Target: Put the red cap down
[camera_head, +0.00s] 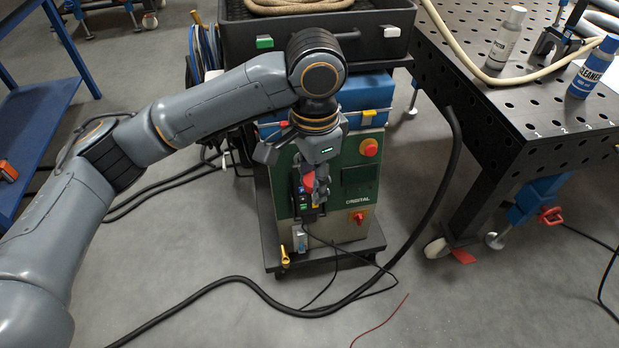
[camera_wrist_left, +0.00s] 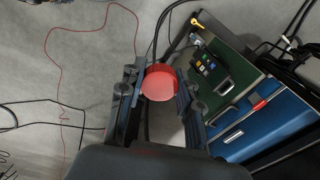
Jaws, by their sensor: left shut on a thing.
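The red cap (camera_wrist_left: 160,84) is a small round disc held between the fingers of my left gripper (camera_wrist_left: 158,100) in the left wrist view. In the head view the red cap (camera_head: 309,182) shows partly, between the fingers of my left gripper (camera_head: 310,188), in front of the green and grey machine. The gripper is shut on the cap, and the cap is held above the floor in both views. My right gripper is in neither view.
The machine (camera_head: 352,203) stands on a dark wheeled cart (camera_head: 330,258). A black tray (camera_head: 375,45) is above it. A perforated table (camera_head: 540,115) with bottles stands at right. A blue shelf (camera_head: 30,125) is at left. A black hose (camera_head: 240,281) and cables cross the grey floor.

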